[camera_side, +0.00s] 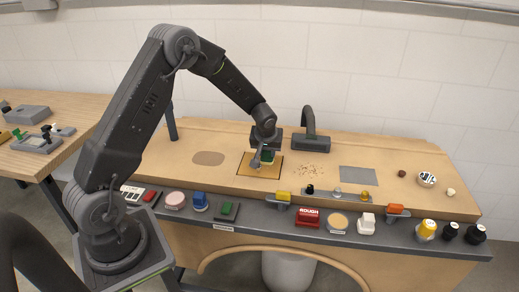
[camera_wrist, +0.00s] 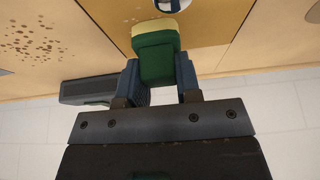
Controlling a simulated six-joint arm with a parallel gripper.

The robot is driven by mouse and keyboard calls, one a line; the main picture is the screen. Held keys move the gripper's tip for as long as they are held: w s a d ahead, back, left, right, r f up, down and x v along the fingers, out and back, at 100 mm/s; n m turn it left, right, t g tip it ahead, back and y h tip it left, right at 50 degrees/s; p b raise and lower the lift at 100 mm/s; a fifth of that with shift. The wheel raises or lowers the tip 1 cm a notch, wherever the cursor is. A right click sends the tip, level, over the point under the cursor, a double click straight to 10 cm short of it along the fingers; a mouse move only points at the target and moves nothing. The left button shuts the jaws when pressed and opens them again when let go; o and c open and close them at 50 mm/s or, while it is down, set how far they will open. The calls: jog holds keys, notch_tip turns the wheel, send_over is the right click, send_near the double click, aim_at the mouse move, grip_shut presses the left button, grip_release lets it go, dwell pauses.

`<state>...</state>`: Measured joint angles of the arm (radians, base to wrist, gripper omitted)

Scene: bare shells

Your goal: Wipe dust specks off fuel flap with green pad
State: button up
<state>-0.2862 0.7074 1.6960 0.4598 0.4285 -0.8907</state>
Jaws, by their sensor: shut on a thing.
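My gripper (camera_side: 264,152) is shut on a green pad (camera_wrist: 157,62) with a pale yellow face, held between its two blue fingers. The pad also shows small and dark green in the side view (camera_side: 267,157). It is over an orange-tan square panel (camera_side: 247,168), which looks like the fuel flap; whether it touches cannot be told. Brown specks (camera_side: 308,169) lie on the wood right of the panel, and at upper left in the wrist view (camera_wrist: 35,45).
A dark arched fixture (camera_side: 310,137) stands behind the specks. A grey square (camera_side: 358,176) lies to the right, a brown patch (camera_side: 208,158) to the left. Several pads, blocks and caps line the grey front ledge (camera_side: 260,214).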

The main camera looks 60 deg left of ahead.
jog(key=shift+w+d, duration=1.1)
jog(key=shift+d, duration=0.1)
notch_tip(320, 180, up, 8)
jog(key=shift+a+r, duration=0.1)
